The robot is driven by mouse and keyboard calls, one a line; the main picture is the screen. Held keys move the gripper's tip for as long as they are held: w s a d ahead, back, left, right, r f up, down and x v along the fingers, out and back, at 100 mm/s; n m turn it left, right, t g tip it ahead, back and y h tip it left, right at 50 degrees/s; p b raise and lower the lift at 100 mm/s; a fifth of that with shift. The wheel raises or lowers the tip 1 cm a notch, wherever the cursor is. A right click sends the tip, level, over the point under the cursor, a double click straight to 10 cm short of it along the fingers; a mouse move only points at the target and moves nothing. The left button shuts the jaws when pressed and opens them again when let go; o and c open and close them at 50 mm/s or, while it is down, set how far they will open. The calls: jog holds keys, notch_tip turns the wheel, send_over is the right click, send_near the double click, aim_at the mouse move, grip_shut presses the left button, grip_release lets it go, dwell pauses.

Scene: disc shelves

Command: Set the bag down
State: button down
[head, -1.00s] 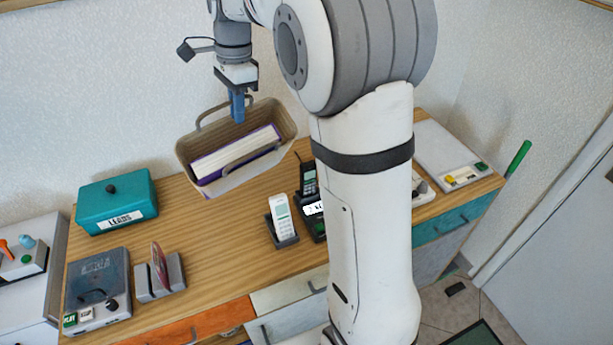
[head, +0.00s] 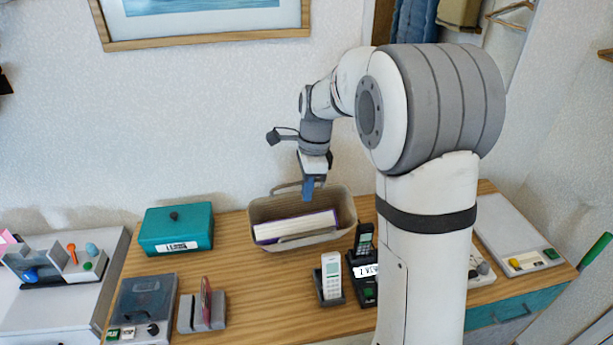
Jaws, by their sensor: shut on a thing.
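The bag (head: 262,212) is a beige open-topped carrier with two handles and a white and purple book-like block (head: 295,227) inside. It is at the back of the wooden desk, in the middle of the head view, and looks roughly level. My gripper (head: 308,190) points down over the bag's far side, with its blue fingers shut on the far handle. I cannot tell whether the bag's underside touches the desk. The near handle lies against the block.
The wooden desk (head: 254,290) bears a teal box (head: 176,230) at the left. A card holder (head: 201,311) and a grey player (head: 144,305) stand front left. Bare desk shows between box and bag.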

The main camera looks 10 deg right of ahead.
jog(key=shift+w+f, duration=0.1)
jog(key=shift+f, duration=0.5)
jog(key=c, duration=1.5)
grip_release()
jog(key=shift+f, duration=0.1)
jog(key=shift+c, duration=0.2)
